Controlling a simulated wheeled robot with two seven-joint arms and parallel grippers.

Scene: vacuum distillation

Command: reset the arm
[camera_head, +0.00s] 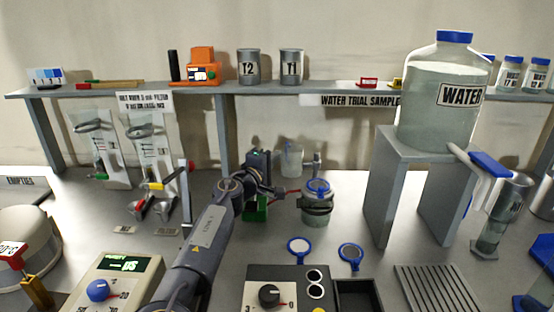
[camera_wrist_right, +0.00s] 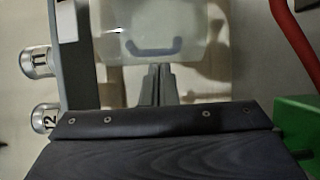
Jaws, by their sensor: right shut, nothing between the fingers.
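My right arm (camera_head: 205,240) reaches from the bottom of the head view to the middle of the bench. My right gripper (camera_head: 275,189) is at its end, among the glassware, and is partly hard to make out. In the right wrist view its two dark fingers (camera_wrist_right: 158,82) are together with nothing between them. They point at a translucent vessel (camera_wrist_right: 160,40) just beyond; whether they touch it I cannot tell. My left gripper is in neither view.
A lidded jar (camera_head: 317,203) and a clear beaker (camera_head: 292,160) stand close to the gripper. A green block (camera_head: 255,212) and red tubing (camera_wrist_right: 295,40) are close by. The water tank (camera_head: 440,110) stands on a grey stand (camera_head: 385,190). A control box (camera_head: 290,285) is in front.

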